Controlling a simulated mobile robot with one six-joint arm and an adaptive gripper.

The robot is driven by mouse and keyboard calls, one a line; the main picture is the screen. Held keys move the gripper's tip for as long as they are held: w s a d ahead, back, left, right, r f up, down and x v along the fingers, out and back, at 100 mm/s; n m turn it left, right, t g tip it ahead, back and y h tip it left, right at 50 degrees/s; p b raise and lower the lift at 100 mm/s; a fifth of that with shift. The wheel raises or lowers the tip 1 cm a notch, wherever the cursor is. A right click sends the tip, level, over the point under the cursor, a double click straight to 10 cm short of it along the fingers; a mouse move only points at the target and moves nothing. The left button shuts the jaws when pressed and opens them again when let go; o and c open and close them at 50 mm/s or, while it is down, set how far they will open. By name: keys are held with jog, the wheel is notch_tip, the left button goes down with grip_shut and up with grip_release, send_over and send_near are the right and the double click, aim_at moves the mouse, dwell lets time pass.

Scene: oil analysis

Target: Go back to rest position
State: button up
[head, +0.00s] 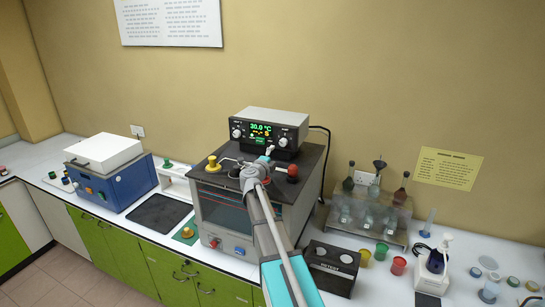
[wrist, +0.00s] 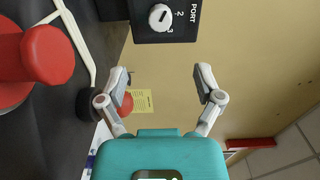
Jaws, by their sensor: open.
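My gripper (wrist: 161,78) is open in the wrist view, with its two fingers wide apart and nothing between them. In the head view my arm reaches up from the bottom to the top of the oven-like apparatus (head: 222,207), and my gripper (head: 268,153) is near the front of the control box (head: 276,119), partly hidden by the arm. The box shows a green 30.0 °C display. In the wrist view a white knob (wrist: 161,18) beside the word PORT lies beyond the fingertips.
A red knob (wrist: 48,54) is close on the left in the wrist view; it stands right of my gripper in the head view (head: 293,173). A bottle rack (head: 365,232), coloured cups (head: 398,265) and a dark block (head: 331,268) are to the right. A blue device (head: 105,168) stands left.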

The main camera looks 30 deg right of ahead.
dwell(0.4)
jog(key=a+f+n+t+y, duration=0.2)
jog(key=a+n+t+y, duration=0.4)
jog(key=a+n+y, duration=1.3)
jog(key=s+a+f+n+g+h, duration=0.1)
jog(key=s+a+f+n+g, duration=0.15)
jog(key=a, duration=0.35)
jog(key=s+a+f+n+g, duration=0.2)
jog(key=s+a+f, duration=0.15)
jog(key=a, duration=0.25)
jog(key=s+f+n+g+h, duration=0.2)
jog(key=s+f+g, duration=0.35)
jog(key=s, duration=0.55)
jog(key=s+f+n+g+h, duration=0.25)
jog(key=s+f+g, duration=0.3)
jog(key=s, duration=0.45)
jog(key=s+f+b, duration=0.1)
jog(key=f+b, duration=0.9)
jog(key=s+f+g+b, duration=0.1)
jog(key=s+f+b, duration=0.1)
jog(key=f+b, duration=0.8)
jog(key=shift+s+a+f+y+b, duration=0.15)
jog(key=shift+s+a+y+b, duration=0.2)
jog(key=shift+a, duration=0.1)
jog(key=shift+g, duration=0.25)
